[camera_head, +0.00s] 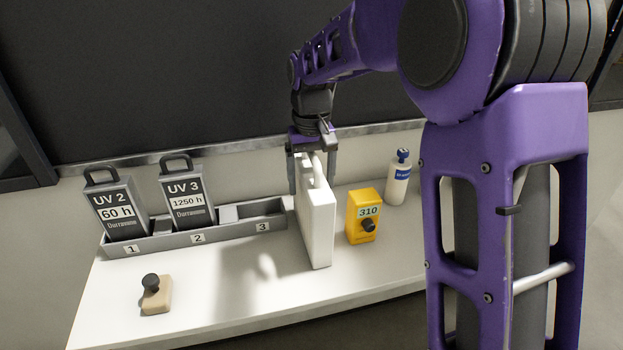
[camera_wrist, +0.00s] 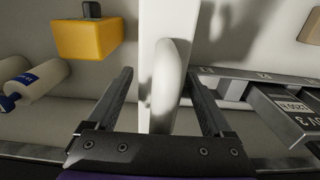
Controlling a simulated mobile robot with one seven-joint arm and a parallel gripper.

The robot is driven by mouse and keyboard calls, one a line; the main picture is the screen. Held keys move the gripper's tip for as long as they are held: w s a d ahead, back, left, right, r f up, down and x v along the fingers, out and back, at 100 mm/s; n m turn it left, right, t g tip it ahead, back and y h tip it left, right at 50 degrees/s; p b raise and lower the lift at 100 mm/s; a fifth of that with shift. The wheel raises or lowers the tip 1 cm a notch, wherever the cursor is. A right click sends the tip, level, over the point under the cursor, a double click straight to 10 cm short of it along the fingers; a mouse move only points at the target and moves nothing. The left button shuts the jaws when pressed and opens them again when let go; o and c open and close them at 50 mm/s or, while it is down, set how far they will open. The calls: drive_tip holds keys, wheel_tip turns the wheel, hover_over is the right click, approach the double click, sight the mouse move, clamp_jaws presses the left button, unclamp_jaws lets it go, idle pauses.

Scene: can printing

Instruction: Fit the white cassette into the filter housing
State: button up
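A tall white slab with a looped white handle on top stands upright on the bench; I take it for the white cassette (camera_head: 318,225). It also shows in the wrist view (camera_wrist: 155,20), with the handle between my fingers. My gripper (camera_head: 312,185) is above the slab, pointing down, its fingers apart on either side of the handle. In the wrist view a gap shows between each finger and the handle, so my gripper (camera_wrist: 160,75) is open. I cannot make out a filter housing separate from this white slab.
A grey rack (camera_head: 165,243) at left holds two grey cassettes, UV 2 (camera_head: 118,208) and UV 3 (camera_head: 187,200); position 3 looks empty. A yellow box (camera_head: 362,216) and a white bottle (camera_head: 398,182) stand right of the slab. A tan block (camera_head: 156,298) lies front left.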

sight(315, 155)
drive_tip(key=shift+o, duration=0.2)
wheel_tip(315, 155, up, 12)
drive_tip(key=shift+f+p, duration=0.1)
drive_tip(key=shift+p, duration=0.85)
drive_tip(key=shift+o, duration=0.2)
wheel_tip(315, 155, up, 6)
drive_tip(key=s+d+t+b, duration=0.1)
drive_tip(key=b, duration=0.2)
drive_tip(key=shift+s+d, duration=0.15)
drive_tip(key=shift+s, duration=0.15)
drive_tip(key=f+b, duration=0.1)
drive_tip(key=f, duration=0.3)
drive_tip(key=w+f, duration=0.1)
drive_tip(key=f, duration=0.2)
drive_tip(key=f+b, duration=0.1)
drive_tip(key=f, duration=0.3)
drive_tip(key=shift+w+a+f+b, duration=0.25)
drive_tip(key=shift+f+b, duration=0.05)
drive_tip(key=shift+f, duration=0.05)
drive_tip(key=f, duration=0.3)
drive_tip(key=f+b, duration=0.1)
drive_tip(key=f, duration=0.1)
drive_tip(key=shift+w+a+f, duration=0.1)
drive_tip(key=shift+w+a, duration=0.15)
drive_tip(key=shift+a, duration=0.15)
clamp_jaws()
